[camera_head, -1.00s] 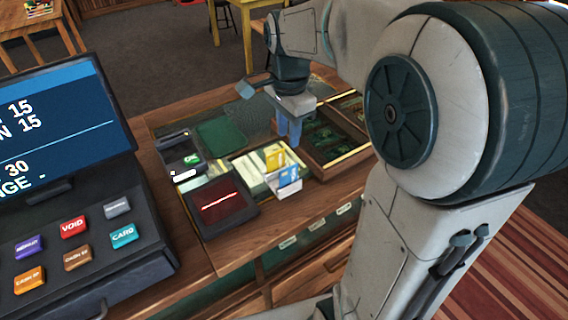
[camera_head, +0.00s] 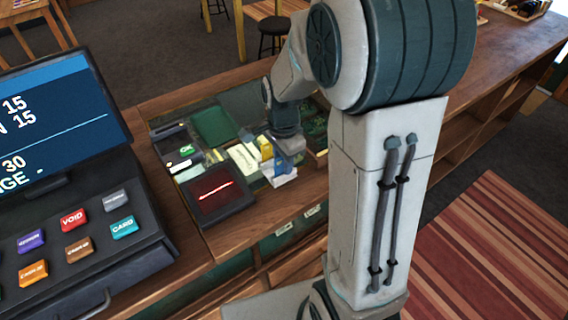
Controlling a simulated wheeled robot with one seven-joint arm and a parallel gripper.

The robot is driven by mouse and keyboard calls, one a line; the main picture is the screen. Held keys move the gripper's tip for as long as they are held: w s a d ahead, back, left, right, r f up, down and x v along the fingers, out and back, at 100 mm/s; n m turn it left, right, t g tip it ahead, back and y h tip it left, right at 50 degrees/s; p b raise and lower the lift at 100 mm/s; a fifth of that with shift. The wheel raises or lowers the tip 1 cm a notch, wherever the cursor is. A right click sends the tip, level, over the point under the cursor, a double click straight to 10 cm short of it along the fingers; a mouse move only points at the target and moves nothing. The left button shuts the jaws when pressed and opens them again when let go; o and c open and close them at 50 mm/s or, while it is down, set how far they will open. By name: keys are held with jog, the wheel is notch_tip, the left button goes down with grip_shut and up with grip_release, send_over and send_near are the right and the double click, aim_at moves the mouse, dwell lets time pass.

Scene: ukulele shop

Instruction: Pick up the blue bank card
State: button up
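My gripper (camera_head: 286,151) points down over the counter, with its blue-grey fingers at the small white holder (camera_head: 282,179). In the head view the blue bank card (camera_head: 281,167) appears as a small blue patch at the top of this holder, right by the fingertips. The fingers partly cover it, and its edges are too small to make out. A yellow card or box (camera_head: 265,147) stands just behind and to the left of it. I cannot tell whether the fingers are apart or closed on the card.
The cash register (camera_head: 70,215) stands at the left. The counter to the right is mostly clear.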

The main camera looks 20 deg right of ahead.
jog(key=shift+f, duration=0.45)
grip_shut()
jog(key=shift+r, duration=0.1)
